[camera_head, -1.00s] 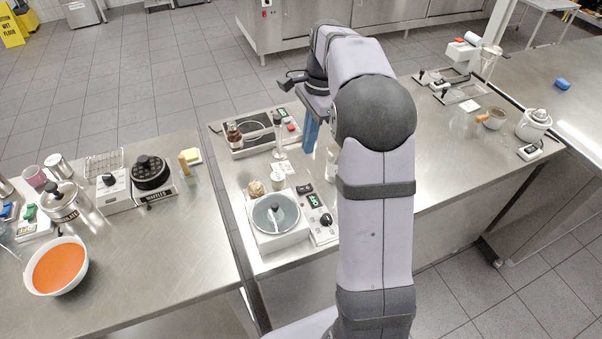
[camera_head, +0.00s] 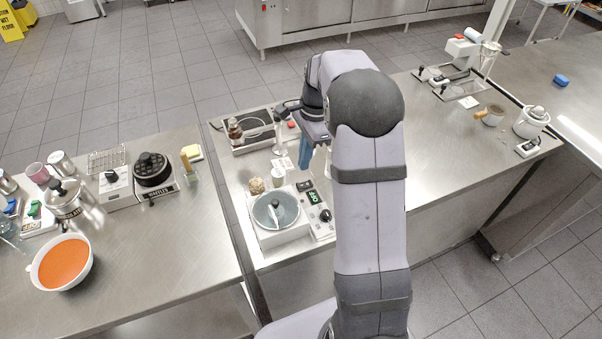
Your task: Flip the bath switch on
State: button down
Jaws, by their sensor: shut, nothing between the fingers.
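A white bath (camera_head: 290,236) with a round grey basin stands near the front of the middle steel counter. Its control panel (camera_head: 327,228) on the right side carries a lit green display (camera_head: 312,197) and a black knob (camera_head: 325,215). I cannot make out which small part of the panel is the switch, or its position. My gripper (camera_head: 305,155) points down with blue fingers behind and above the panel, apart from it. It is shut and empty. My arm hides the counter just right of the panel.
A small jar (camera_head: 278,176) and a tan lump (camera_head: 256,186) sit behind the bath. A waffle maker (camera_head: 153,172) and a bowl of orange liquid (camera_head: 61,263) are on the left counter.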

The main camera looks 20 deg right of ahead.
aim_at(300, 185)
jog(key=f, duration=0.2)
jog(key=f+p, duration=0.1)
jog(key=f, duration=0.1)
jog(key=a+f+p, duration=0.1)
jog(key=f, duration=0.2)
jog(key=shift+a+f, duration=0.25)
jog(key=shift+f, duration=0.15)
jog(key=shift+r, duration=0.1)
jog(key=shift+d, duration=0.2)
jog(key=shift+d+r+p, duration=0.15)
jog(key=shift+d+p, duration=0.2)
jog(key=shift+d, duration=0.25)
